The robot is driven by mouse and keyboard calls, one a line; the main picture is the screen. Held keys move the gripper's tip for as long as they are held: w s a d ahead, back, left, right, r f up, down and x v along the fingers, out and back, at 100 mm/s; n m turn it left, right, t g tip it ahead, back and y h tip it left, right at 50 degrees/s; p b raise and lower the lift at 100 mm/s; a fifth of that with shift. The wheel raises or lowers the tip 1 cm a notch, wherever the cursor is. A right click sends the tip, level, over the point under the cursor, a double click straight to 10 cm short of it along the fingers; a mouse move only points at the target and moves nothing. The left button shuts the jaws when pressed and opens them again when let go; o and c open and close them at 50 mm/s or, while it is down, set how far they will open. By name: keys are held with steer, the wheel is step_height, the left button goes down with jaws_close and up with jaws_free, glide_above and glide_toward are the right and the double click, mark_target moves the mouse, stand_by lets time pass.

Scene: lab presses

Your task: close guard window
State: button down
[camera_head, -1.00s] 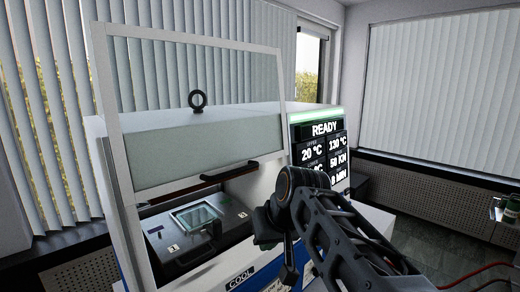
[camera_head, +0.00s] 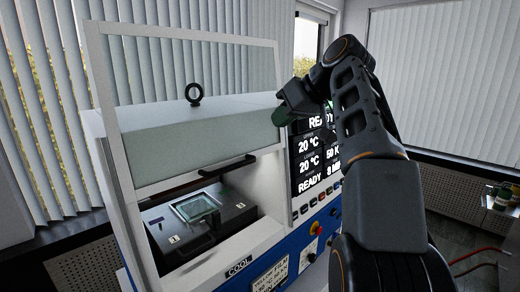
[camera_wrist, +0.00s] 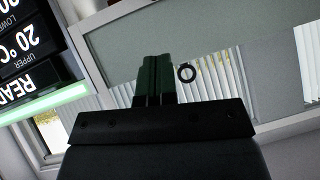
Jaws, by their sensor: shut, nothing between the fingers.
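The guard window (camera_head: 188,95) is a clear pane in a light frame at the front of the press. It stands raised, its upper part above the press top, and the chamber below it is open. A black handle bar (camera_head: 190,179) runs along its lower edge. My gripper (camera_head: 278,119) is in front of the press at the window's right edge, above the handle. In the wrist view my gripper's green fingers (camera_wrist: 155,80) are together and empty, with the window frame (camera_wrist: 90,55) behind them. Whether they touch the frame cannot be told.
The display panel (camera_head: 312,165) reads READY, partly behind my arm. Inside the chamber lies a dark mould (camera_head: 200,215) with a square window. A black ring (camera_head: 194,94) stands on the press top. Buttons and a red knob (camera_head: 315,229) are at lower right.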

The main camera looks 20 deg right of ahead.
steer(key=shift+w+a+f, duration=0.6)
steer(key=shift+w+f, duration=0.1)
steer(key=shift+f, duration=0.7)
steer(key=shift+w+a+f, duration=0.65)
steer(key=shift+w+f, duration=0.1)
steer(key=shift+f, duration=0.65)
steer(key=shift+w+a+f, duration=0.6)
steer(key=shift+w+f, duration=0.1)
steer(key=shift+f, duration=0.7)
steer(key=shift+f, duration=0.1)
steer(key=s+d+f+b, duration=0.1)
steer(key=s+f+b, duration=0.1)
steer(key=f+b, duration=1.2)
steer(key=s+f+b, duration=0.2)
steer(key=f+b, duration=1.2)
steer(key=f, duration=0.2)
steer(key=shift+d+f+b, duration=0.25)
steer(key=shift+d+b, duration=0.1)
steer(key=shift+r, duration=0.1)
